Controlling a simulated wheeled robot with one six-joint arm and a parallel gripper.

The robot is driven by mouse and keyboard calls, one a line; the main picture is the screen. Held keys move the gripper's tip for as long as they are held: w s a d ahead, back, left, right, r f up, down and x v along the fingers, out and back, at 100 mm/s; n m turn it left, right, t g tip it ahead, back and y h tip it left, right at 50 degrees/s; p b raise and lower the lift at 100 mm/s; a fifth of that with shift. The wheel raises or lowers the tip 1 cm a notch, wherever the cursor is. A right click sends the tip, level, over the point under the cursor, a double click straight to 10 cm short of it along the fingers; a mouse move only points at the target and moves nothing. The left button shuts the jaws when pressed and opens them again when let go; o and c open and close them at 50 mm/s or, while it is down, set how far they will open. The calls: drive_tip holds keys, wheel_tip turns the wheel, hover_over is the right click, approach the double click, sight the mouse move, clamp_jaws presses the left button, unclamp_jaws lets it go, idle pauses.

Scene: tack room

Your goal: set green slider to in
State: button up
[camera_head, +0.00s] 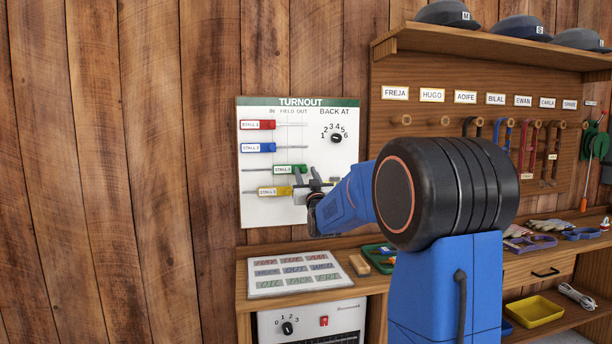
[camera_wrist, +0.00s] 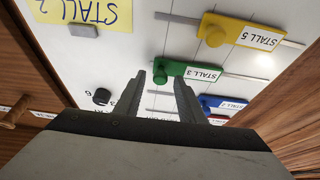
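The green slider (camera_head: 288,169), labelled STALL 3, sits on its rail on the white TURNOUT board (camera_head: 252,208). Its knob end is at the right, about under OUT. In the upside-down wrist view the green slider (camera_wrist: 195,73) shows its round knob just beyond and between my fingertips. My gripper (camera_wrist: 161,78) is open, with a gap visible on both sides of the knob; I cannot tell whether it reaches around it. In the head view my gripper (camera_head: 306,186) is at the board just below the green slider, partly hidden by my arm.
The red slider (camera_head: 257,124) and blue slider (camera_head: 258,147) are above, about under IN. The yellow slider (camera_head: 274,191) is close below, about under FIELD. A dial (camera_head: 336,138) is at the upper right. A yellow STALL 2 note (camera_wrist: 80,13) shows in the wrist view.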

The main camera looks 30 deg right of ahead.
clamp_jaws()
drive_tip(key=w+a, duration=0.3)
drive_tip(key=a, duration=0.8)
drive_tip(key=shift+w+r, duration=0.1)
drive_tip(key=shift+o, duration=0.2)
unclamp_jaws()
drive_tip(key=shift+a, duration=0.1)
drive_tip(key=v, duration=1.7)
